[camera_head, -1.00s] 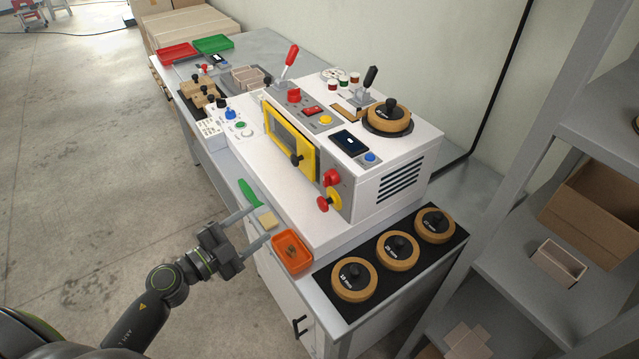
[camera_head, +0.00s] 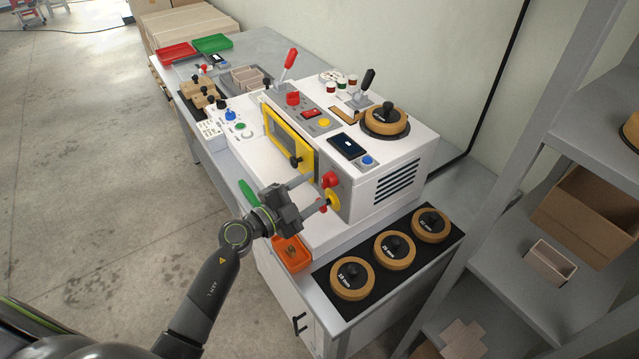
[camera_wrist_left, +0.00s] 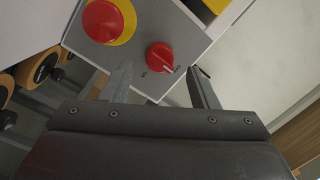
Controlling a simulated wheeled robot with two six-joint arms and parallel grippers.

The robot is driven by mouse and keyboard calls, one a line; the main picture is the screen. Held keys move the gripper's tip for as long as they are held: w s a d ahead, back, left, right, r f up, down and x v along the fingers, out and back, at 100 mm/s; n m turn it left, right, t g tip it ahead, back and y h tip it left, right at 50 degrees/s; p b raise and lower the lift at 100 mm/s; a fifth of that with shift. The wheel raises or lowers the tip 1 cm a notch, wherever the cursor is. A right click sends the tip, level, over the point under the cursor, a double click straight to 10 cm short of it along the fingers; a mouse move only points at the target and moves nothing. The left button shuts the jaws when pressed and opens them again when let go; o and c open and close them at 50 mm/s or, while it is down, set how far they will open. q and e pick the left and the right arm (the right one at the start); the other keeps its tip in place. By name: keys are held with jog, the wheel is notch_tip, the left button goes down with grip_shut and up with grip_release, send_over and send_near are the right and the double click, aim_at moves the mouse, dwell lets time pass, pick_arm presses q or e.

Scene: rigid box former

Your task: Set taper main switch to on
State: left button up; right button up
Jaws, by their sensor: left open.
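The taper main switch is a red rotary knob (camera_head: 330,179) on the grey end panel of the white taper machine (camera_head: 355,205). My left gripper (camera_head: 318,191) is open in front of this panel. In the left wrist view its fingers (camera_wrist_left: 160,82) lie either side of the knob's lower area, apart from it. The red emergency button on its yellow collar (camera_wrist_left: 103,21) is at upper left there. My right gripper is not in view.
The yellow-framed window (camera_head: 289,141) with a black knob is left of the panel. An orange tray (camera_head: 292,262) lies below my gripper. A grey shelf (camera_head: 520,245) stands at right.

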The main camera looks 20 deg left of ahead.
aim_at(323, 185)
pick_arm(q)
jog(key=shift+x, duration=1.65)
jog(key=c, duration=0.9)
